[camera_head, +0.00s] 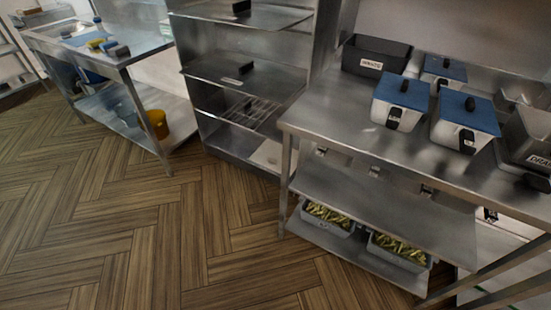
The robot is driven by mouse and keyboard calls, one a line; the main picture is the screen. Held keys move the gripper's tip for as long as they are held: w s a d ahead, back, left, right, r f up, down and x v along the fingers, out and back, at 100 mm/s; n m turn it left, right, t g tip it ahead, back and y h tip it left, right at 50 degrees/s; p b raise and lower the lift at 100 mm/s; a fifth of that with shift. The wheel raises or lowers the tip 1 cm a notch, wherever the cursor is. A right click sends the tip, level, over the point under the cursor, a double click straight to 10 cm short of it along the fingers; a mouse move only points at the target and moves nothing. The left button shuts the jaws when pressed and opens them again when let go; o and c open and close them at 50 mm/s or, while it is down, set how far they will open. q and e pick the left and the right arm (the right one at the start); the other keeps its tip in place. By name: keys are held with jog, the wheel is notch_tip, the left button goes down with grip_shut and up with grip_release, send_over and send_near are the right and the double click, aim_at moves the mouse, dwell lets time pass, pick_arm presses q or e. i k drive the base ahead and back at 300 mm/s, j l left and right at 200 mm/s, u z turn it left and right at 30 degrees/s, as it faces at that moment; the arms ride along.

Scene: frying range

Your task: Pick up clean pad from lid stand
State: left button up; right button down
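Neither of my grippers is in view. A steel shelf rack (322,45), which may be the lid stand, stands in the upper middle. It bears flat metal sheets (215,72) with dark handles, like lids, and a wire grid (254,112) lower down. I cannot make out a clean pad on it. Small blue, yellow and dark items, possibly pads, lie on the steel table at the upper left, among them a yellow one (96,43) and a dark one (118,51). They are too small to identify.
A steel worktable (340,112) at right bears a dark bin (375,58) and several white boxes with blue lids (404,92). Trays of green food (328,217) sit on its lowest shelf. A yellow bucket (157,124) is under the left table (140,42). The wooden floor (120,230) is clear.

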aim_at(270, 155)
jog(key=z, duration=0.6)
jog(key=i+j+z, duration=0.3)
jog(key=j+z, duration=0.35)
jog(key=j, duration=0.15)
jog(key=i+j+z, duration=0.1)
jog(key=j+z, duration=0.2)
jog(key=j, duration=0.15)
jog(key=j+z, duration=0.3)
jog(key=j, duration=0.2)
